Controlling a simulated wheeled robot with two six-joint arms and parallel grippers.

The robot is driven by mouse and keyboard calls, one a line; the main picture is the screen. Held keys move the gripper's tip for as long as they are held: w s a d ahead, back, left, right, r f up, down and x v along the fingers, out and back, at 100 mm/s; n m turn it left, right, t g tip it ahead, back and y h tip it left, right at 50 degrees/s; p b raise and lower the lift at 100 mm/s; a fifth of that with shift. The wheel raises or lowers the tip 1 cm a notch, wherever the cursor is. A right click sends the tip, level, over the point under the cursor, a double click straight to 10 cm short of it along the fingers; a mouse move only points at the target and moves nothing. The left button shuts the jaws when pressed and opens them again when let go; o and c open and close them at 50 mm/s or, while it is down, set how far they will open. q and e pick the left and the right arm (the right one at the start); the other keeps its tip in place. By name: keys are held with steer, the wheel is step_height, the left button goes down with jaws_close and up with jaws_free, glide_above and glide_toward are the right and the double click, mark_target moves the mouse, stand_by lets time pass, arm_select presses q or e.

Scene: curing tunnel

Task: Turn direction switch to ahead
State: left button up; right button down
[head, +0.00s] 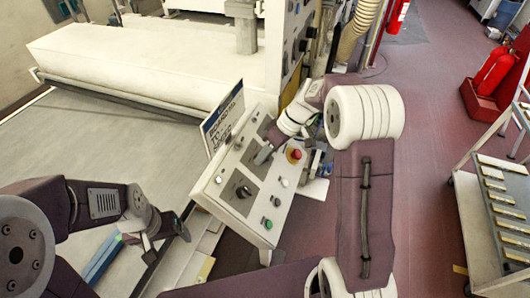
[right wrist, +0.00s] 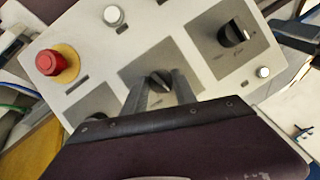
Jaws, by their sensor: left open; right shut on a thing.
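A sloped light-grey control panel (head: 211,187) carries several rotary switches on dark plates. My right gripper (head: 263,156) is at the middle switch. In the right wrist view its two fingers (right wrist: 161,92) are shut on this black switch knob (right wrist: 159,79), one on each side. The fingers and wrist hide part of the knob and its plate, and I cannot read its markings or setting. Another black switch (head: 243,191) is nearer me on the panel; it also shows in the right wrist view (right wrist: 236,36). My left gripper (head: 166,238) is open and empty, left of the panel.
A red button on a yellow ring (head: 294,154) is beside the gripped switch, with white and green buttons near the panel's edge. A sign (head: 222,117) stands along the panel's far left edge. A shelf cart (head: 475,230) is at the right; the floor between is clear.

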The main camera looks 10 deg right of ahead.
steer(key=m+y, duration=0.1)
steer(key=m, duration=0.1)
steer(key=m+p, duration=0.1)
steer(key=m, duration=0.2)
steer(key=shift+d+f+g+y, duration=0.1)
steer(key=shift+g+y, duration=0.3)
steer(key=m+y, duration=0.2)
steer(key=m, duration=0.3)
steer(key=shift+d+f, duration=0.1)
steer(key=shift+f, duration=0.05)
steer(key=shift+m, duration=0.3)
steer(key=c, duration=1.3)
jaws_free()
steer(key=b+v, duration=0.1)
steer(key=v, duration=0.8)
steer(key=shift+s, duration=0.2)
